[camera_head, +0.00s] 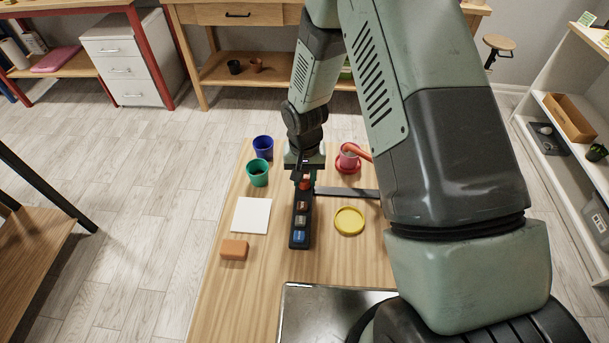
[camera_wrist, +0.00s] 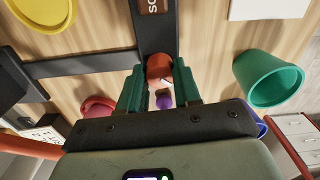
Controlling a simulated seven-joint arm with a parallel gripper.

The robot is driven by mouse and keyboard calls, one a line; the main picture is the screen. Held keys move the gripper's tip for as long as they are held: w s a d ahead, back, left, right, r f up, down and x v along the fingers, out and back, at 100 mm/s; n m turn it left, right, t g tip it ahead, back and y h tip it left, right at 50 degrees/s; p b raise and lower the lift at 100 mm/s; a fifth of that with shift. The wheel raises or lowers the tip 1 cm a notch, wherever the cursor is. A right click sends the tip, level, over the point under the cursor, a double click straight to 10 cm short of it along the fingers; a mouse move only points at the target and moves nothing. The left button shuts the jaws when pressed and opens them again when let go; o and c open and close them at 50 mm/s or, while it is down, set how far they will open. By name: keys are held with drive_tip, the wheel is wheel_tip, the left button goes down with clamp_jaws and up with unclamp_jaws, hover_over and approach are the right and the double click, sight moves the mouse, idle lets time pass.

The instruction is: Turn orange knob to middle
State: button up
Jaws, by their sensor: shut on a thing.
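The orange knob (camera_wrist: 159,66) sits on a long dark panel (camera_head: 291,239) on the wooden table. In the wrist view it is between my fingertips, and its top and sides are partly covered. In the head view only a small orange-red patch of the knob (camera_head: 305,183) shows under the fingers. My gripper (camera_head: 304,177) points down at the far end of the panel and is shut on the knob. It also shows in the wrist view (camera_wrist: 159,76). Which way the knob is turned cannot be told. A small purple thing (camera_wrist: 165,101) shows between the fingers.
Blue (camera_head: 263,147) and green (camera_head: 257,173) pots stand left of my gripper. A white square (camera_head: 252,215) and an orange block (camera_head: 234,250) lie left of the panel.

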sight(305, 178)
drive_tip(key=n, duration=0.4)
drive_tip(key=shift+n, duration=1.8)
drive_tip(key=o, duration=1.1)
drive_tip(key=shift+c, duration=0.2)
drive_tip(key=shift+r, duration=0.1)
wheel_tip(305, 178, up, 11)
drive_tip(key=shift+f, duration=0.2)
